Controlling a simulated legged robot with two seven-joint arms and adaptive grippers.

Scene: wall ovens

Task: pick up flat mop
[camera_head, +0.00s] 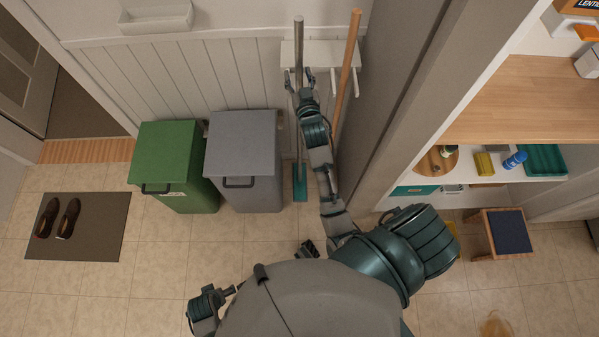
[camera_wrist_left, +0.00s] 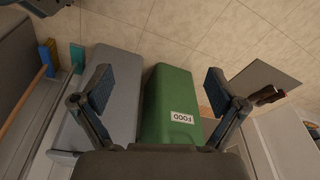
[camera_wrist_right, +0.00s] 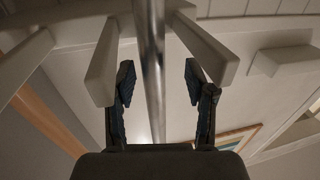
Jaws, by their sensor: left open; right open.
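The flat mop has a grey metal pole (camera_head: 298,55) and a flat teal head (camera_head: 300,183). It stands upright against the wall at a white peg rack (camera_head: 320,55), its head near the floor. My right gripper (camera_head: 297,82) is open at the upper pole. In the right wrist view, the shiny pole (camera_wrist_right: 152,70) runs between the two spread fingers (camera_wrist_right: 158,85), with visible gaps on both sides. My left gripper (camera_wrist_left: 157,88) is open and empty in the left wrist view, facing the bins; the teal mop head (camera_wrist_left: 77,57) shows at upper left there.
A wooden-handled tool (camera_head: 347,70) hangs close to the right of the pole. A grey bin (camera_head: 243,150) and a green bin (camera_head: 168,160) stand to the left. A wall edge and shelves (camera_head: 520,100) are at right.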

